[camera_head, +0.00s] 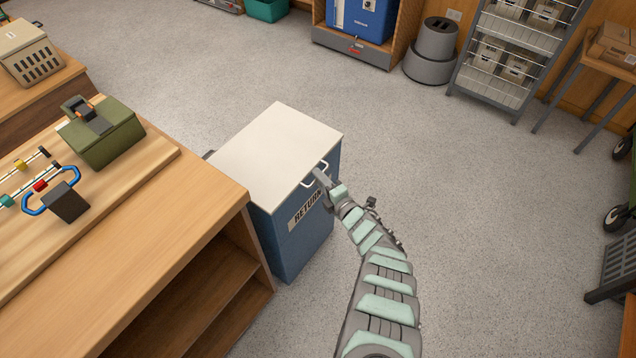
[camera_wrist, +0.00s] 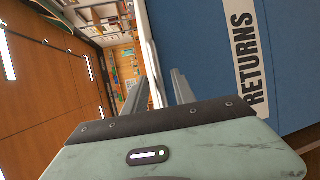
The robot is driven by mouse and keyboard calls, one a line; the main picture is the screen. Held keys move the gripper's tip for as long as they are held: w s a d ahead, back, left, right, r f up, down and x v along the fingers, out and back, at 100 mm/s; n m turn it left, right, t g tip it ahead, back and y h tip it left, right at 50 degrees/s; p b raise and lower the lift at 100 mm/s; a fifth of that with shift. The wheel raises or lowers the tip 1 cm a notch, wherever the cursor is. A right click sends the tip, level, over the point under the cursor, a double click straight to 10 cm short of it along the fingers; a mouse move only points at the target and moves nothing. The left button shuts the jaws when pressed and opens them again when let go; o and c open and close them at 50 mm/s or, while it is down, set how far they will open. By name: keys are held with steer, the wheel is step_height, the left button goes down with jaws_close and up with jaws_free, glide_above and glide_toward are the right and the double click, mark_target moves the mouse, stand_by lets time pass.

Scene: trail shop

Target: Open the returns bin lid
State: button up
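The returns bin (camera_head: 293,236) is a blue box with a flat white lid (camera_head: 275,150), which lies shut on top. A thin white loop handle (camera_head: 314,173) sticks out from the lid's front edge. My gripper (camera_head: 321,178) is at this handle, reaching in from the lower right. In the wrist view my gripper (camera_wrist: 158,78) has its two grey fingers apart, with a white strip (camera_wrist: 153,62) between them. Whether this strip is the handle or the lid's edge, and whether the fingers touch it, I cannot tell. The blue bin front with its label (camera_wrist: 247,60) fills the right side there.
A wooden counter (camera_head: 215,187) stands close along the bin's left side, with a green box (camera_head: 103,133) on it. A grey round bin (camera_head: 430,55) and a wire rack (camera_head: 505,60) stand at the back. The floor right of the bin is clear.

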steer(key=shift+b+x, duration=0.35)
steer(key=shift+x, duration=0.45)
jaws_close()
steer(key=shift+f, duration=0.1)
